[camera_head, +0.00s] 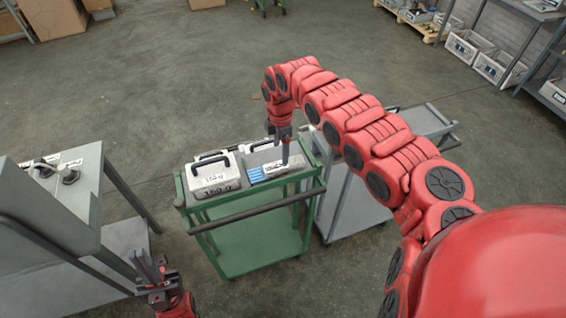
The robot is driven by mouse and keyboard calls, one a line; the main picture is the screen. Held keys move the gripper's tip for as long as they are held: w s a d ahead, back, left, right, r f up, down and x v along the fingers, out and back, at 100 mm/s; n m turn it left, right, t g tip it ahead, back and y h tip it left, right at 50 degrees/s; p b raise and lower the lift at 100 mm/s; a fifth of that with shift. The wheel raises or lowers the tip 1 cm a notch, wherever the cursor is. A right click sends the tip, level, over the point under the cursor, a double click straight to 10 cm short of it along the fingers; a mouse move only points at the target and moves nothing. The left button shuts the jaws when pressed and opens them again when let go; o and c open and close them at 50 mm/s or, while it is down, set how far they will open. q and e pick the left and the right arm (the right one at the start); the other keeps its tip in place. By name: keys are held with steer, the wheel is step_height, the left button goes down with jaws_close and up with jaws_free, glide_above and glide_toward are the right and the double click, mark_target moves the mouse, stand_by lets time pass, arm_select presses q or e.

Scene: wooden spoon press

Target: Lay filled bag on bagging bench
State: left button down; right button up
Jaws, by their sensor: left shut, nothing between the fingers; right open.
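No filled bag can be made out for certain. My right gripper (283,145) points down over the green cart (258,247), above a grey tray (262,147) on its top. The gripper is open; whether its fingers touch anything there cannot be told. Blue pieces (256,174) and a white labelled item (277,168) sit near its fingertips. My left gripper (151,265) is shut and empty, at the lower left beside a grey bench (62,200). I cannot read whether this is the bagging bench.
A white case (215,180) with a black handle stands on the green cart's left side. A grey cart (345,200) adjoins it on the right. Small dark-knobbed items (68,173) stand on the grey bench. Shelves with white bins (498,68) stand top right. Open floor lies behind.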

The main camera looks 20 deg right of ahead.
mark_target(282, 165)
step_height(282, 165, down, 2)
steer(key=shift+a+f, duration=0.1)
steer(key=shift+f+p, duration=0.45)
steer(key=shift+p, duration=0.25)
steer(key=f, duration=0.1)
steer(key=f+p, duration=0.1)
steer(key=f, duration=0.1)
steer(key=shift+s+d+f, duration=0.1)
steer(key=shift+d+f, duration=0.1)
steer(key=shift+f, duration=0.1)
steer(key=shift+d+f, duration=0.1)
steer(key=shift+f, duration=0.35)
steer(key=c, duration=1.2)
